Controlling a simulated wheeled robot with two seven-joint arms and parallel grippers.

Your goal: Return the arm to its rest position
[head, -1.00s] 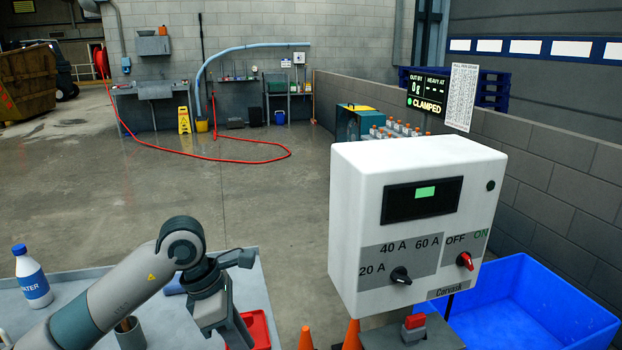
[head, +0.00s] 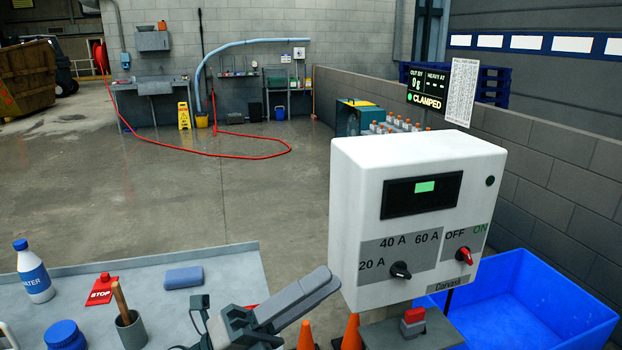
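My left gripper (head: 331,281) is low in the head view, at the right end of the grey table (head: 222,262). Its two long grey fingers lie side by side, pointing up and to the right, close in front of the lower left corner of the white control box (head: 345,200). They look shut, with nothing visible between them. The rest of the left arm is mostly below the picture. My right gripper is not in view. The box has a black knob (head: 400,270) and a red OFF/ON knob (head: 464,255).
On the table are a water bottle (head: 35,272), a red STOP tag (head: 101,290), a blue block (head: 184,278), a grey cup (head: 131,331) with a wooden handle, and a blue lid (head: 65,335). Orange cones (head: 351,332) and a blue bin (head: 560,290) stand nearby.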

